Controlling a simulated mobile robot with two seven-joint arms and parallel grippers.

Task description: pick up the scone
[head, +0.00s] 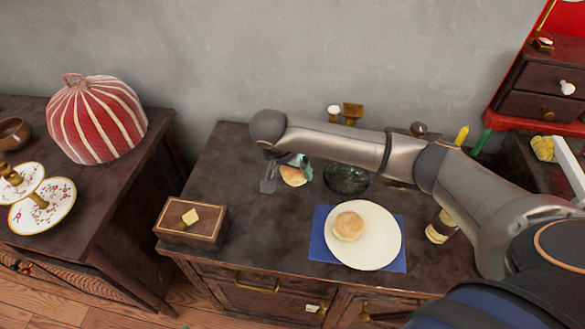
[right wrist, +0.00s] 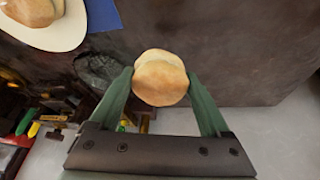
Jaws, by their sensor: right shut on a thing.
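A round golden scone (head: 294,176) shows below the wrist of my right arm in the head view. My right gripper (head: 287,166) is shut on it. In the right wrist view the scone (right wrist: 160,80) sits between the two green fingertips, touching both. I cannot tell for sure whether it is clear of the cabinet top. A second, similar bun (head: 348,226) lies on a cream plate (head: 378,248); part of it also shows in the right wrist view (right wrist: 32,10). My left gripper is not in view.
The plate rests on a blue mat (head: 318,245) on the dark cabinet top (head: 260,225). A dark, round glassy item (head: 346,178) stands right of the held scone. A wooden box (head: 191,222) stands front left. A striped red cosy (head: 97,120) stands on the left table.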

